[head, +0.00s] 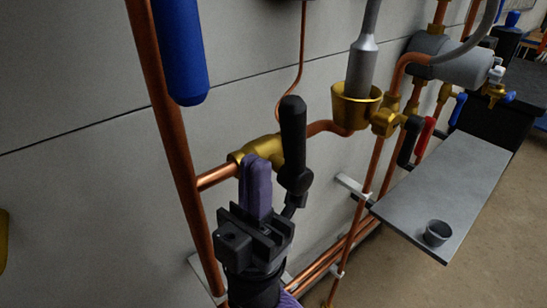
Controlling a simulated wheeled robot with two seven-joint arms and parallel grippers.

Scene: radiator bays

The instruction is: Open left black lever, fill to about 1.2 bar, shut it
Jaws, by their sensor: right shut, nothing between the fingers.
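The left black lever (293,140) stands roughly upright on a brass valve (262,150) in a horizontal copper pipe. My right gripper (257,170) has purple fingers. It is shut and empty, pointing up in front of the brass valve, just left of the lever. Whether the fingers touch the lever or valve I cannot tell. Another black lever (408,142) hangs at a brass fitting farther right. No readable pressure gauge shows. My left gripper is out of view.
A blue cylinder (181,50) hangs at upper left beside a thick copper pipe (168,120). A brass funnel cup (356,108) and a red lever (425,137) are to the right. A grey shelf (455,185) holds a small dark cup (437,233). Floor is open at lower right.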

